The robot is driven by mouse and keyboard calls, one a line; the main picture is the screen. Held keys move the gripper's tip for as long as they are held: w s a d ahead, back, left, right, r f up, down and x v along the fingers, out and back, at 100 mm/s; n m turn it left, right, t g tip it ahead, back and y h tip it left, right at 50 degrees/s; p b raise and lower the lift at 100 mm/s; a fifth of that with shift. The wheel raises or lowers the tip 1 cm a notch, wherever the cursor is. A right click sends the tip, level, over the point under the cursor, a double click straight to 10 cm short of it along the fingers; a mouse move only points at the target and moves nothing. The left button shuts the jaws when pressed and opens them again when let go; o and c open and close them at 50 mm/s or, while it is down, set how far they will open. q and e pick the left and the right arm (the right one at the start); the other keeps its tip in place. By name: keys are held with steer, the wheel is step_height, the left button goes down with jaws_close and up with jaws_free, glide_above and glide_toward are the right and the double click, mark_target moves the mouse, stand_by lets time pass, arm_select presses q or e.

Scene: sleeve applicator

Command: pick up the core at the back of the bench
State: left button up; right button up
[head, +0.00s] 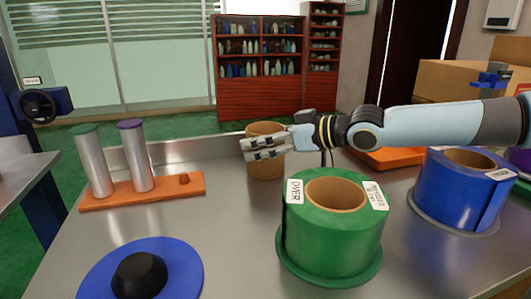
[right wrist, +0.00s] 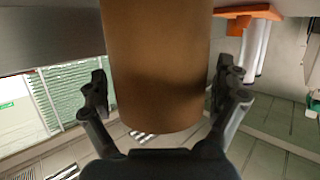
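The core, a brown cardboard tube (head: 266,170), stands upright at the back of the bench, partly hidden by my right gripper. My right gripper (head: 265,147) reaches in from the right, level with the core's upper part. In the right wrist view, which looks upside down, the core (right wrist: 157,65) fills the space between the fingers (right wrist: 160,92). One finger is on each side, spread wide and close to the wall. Whether the pads touch it is hard to tell. My left gripper is not in view.
A green roll (head: 330,235) stands in front of the core, and a blue roll (head: 462,195) to the right. An orange base (head: 150,191) with two capped silver cylinders is at left. A blue disc with a black knob (head: 140,275) lies front left.

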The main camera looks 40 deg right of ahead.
steer(key=c, duration=0.9)
steer(key=shift+c, duration=0.2)
